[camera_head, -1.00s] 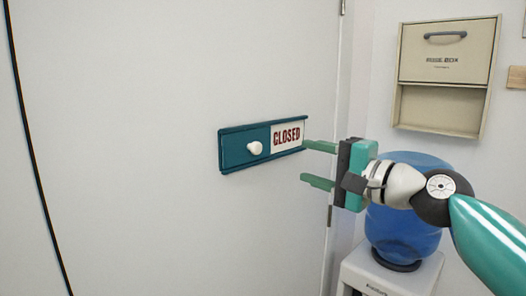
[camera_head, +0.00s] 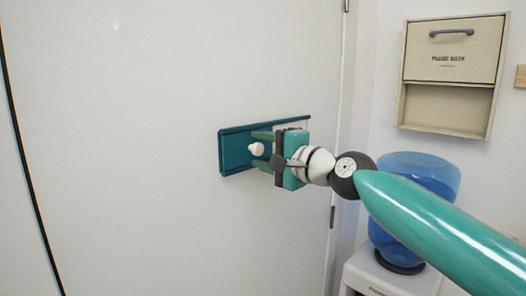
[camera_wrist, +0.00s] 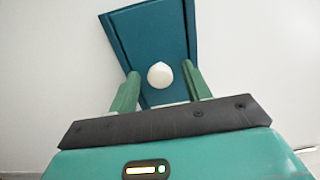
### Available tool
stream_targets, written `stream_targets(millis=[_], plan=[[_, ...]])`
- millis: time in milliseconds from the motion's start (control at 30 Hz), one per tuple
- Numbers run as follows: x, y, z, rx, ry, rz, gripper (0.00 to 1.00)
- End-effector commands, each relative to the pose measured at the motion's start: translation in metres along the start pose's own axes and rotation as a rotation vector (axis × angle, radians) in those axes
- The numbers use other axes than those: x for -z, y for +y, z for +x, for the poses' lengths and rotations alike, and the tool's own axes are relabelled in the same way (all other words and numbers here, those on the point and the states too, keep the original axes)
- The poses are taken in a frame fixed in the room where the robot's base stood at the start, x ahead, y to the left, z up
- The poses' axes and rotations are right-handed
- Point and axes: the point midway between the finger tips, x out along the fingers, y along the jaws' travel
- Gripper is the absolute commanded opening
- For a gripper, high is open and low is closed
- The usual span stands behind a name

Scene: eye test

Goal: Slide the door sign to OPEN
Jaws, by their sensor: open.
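The door sign (camera_head: 235,152) is a teal plate with raised rails on the white door. In the wrist view its teal face (camera_wrist: 150,38) fills the upper middle. A white round knob (camera_head: 256,149) sits on it, and it also shows in the wrist view (camera_wrist: 160,75). My gripper (camera_head: 260,150) is open, with its green fingers on either side of the knob. In the wrist view the fingers (camera_wrist: 161,85) flank the knob with small gaps. My gripper hides most of the right part of the sign, where only a pale sliver of the lettered panel shows.
The white door (camera_head: 130,190) is flat and clear around the sign. To the right, a beige wall box (camera_head: 452,62) hangs above a blue water bottle (camera_head: 425,175) on a white stand (camera_head: 385,275). My arm passes in front of the bottle.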

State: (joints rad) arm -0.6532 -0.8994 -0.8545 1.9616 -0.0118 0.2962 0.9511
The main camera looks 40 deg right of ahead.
Motion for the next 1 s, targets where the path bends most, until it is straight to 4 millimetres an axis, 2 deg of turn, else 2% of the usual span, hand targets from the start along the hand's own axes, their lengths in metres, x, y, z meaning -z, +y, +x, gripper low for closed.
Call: stream_targets(millis=[100, 300, 367, 567, 667, 867, 1000], plan=[[0.001, 0.0, 0.001, 0.0, 0.0, 0.0, 0.48], [0.001, 0.0, 0.001, 0.0, 0.0, 0.0, 0.09], [0.001, 0.0, 0.001, 0.0, 0.0, -0.001, 0.0], [0.003, 0.0, 0.001, 0.0, 0.0, 0.0, 0.0], [0.01, 0.0, 0.001, 0.001, 0.0, -0.001, 0.0], [0.045, -0.001, 0.001, 0.001, 0.0, 0.001, 0.0], [0.08, -0.001, 0.002, 0.002, 0.0, 0.002, 0.0]])
